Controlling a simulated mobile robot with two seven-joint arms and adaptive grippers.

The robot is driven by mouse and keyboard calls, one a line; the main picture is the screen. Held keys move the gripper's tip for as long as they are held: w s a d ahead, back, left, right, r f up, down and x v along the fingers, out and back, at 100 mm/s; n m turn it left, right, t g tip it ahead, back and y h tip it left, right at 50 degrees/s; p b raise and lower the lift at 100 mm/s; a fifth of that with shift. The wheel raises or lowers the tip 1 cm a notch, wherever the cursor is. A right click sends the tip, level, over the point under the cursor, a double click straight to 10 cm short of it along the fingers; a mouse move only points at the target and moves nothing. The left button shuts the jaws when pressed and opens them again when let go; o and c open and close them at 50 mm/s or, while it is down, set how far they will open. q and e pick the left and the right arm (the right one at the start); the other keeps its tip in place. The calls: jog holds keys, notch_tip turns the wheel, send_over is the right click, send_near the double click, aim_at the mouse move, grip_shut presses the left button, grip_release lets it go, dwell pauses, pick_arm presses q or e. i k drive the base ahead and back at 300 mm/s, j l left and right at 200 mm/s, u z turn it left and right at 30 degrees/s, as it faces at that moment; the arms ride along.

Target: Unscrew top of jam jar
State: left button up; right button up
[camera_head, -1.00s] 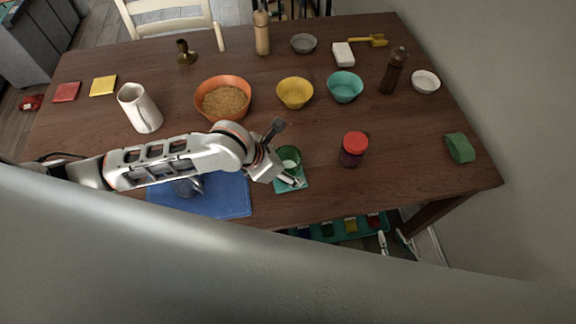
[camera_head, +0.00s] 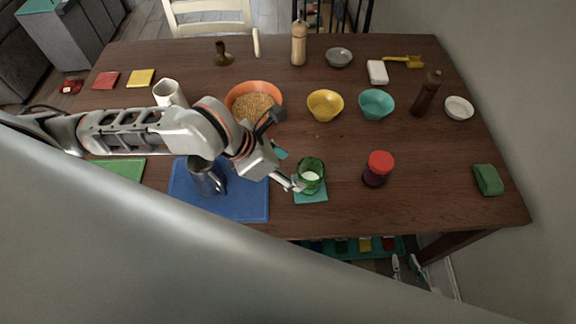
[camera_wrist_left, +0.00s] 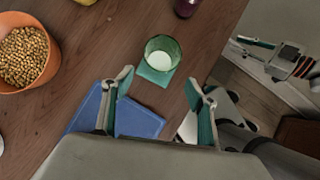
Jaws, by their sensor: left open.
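The jam jar (camera_head: 375,179) stands upright on the table, dark red with a red lid (camera_head: 381,161) on top. Its dark body shows partly at the top edge of the left wrist view (camera_wrist_left: 186,8). My left gripper (camera_head: 292,184) is open and empty, just left of the green glass (camera_head: 312,172), well short of the jar. In the left wrist view its two fingers (camera_wrist_left: 160,78) are spread, with the glass beyond them. My right gripper (camera_head: 406,268) shows low beyond the table's front edge, its fingertips apart. It appears empty, away from the jar.
The glass stands on a teal coaster (camera_head: 310,197). A blue mat (camera_head: 245,205) with a metal jug (camera_head: 208,180) lies to its left. Yellow (camera_head: 325,106) and teal bowls (camera_head: 376,104) stand behind. A green sponge (camera_head: 488,180) is at right. Table around the jar is clear.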

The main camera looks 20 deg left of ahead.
aim_at(372, 179)
jog(key=k, duration=1)
